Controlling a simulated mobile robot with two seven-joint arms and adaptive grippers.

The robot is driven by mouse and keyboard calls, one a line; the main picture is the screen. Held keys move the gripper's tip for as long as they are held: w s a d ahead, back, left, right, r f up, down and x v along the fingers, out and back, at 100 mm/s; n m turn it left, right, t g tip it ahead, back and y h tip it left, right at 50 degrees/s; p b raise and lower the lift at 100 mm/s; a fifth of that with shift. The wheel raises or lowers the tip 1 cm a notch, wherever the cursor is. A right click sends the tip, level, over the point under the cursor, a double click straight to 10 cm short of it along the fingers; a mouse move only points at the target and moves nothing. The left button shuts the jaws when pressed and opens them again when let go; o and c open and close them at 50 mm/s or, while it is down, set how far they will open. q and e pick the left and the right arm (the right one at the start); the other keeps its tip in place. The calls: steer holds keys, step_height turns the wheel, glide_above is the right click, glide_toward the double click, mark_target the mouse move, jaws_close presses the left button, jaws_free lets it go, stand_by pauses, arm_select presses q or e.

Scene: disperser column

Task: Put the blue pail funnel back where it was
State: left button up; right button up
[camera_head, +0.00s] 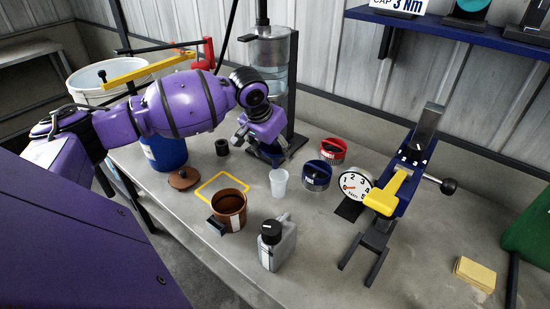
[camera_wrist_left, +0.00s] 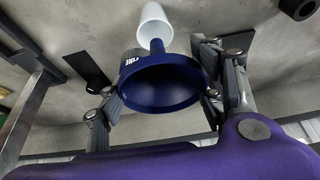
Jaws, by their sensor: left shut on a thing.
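A dark blue funnel (camera_wrist_left: 163,84) shows in the left wrist view, its wide mouth facing the camera and its narrow spout pointing away. My left gripper (camera_wrist_left: 160,104) has a finger on each side of the funnel and is shut on it. In the head view the left gripper (camera_head: 266,142) hangs over the back of the bench, in front of the clear cylinder; the funnel is hard to tell from the fingers there. A blue pail (camera_head: 165,152) with a pale label stands at the left, partly behind my arm. My right gripper is not in view.
A white cup (camera_head: 279,184), a brown pot (camera_head: 229,210), a grey jug (camera_head: 279,247), a blue tin (camera_head: 315,177) and a red tin (camera_head: 333,151) stand nearby. A yellow outline (camera_head: 222,184) marks the bench. A clear cylinder (camera_head: 270,55) rises behind. A blue press stands right.

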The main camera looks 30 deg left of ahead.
mark_target(274, 161)
arm_select(q)
steer(key=shift+w+a+f, duration=0.15)
steer(key=shift+f, duration=0.15)
step_height(274, 161, down, 3)
steer(key=shift+w+a+f, duration=0.1)
steer(key=shift+a+f, duration=0.05)
steer(key=shift+f, duration=0.1)
steer(key=shift+f, duration=0.5)
steer(key=o, duration=1.1)
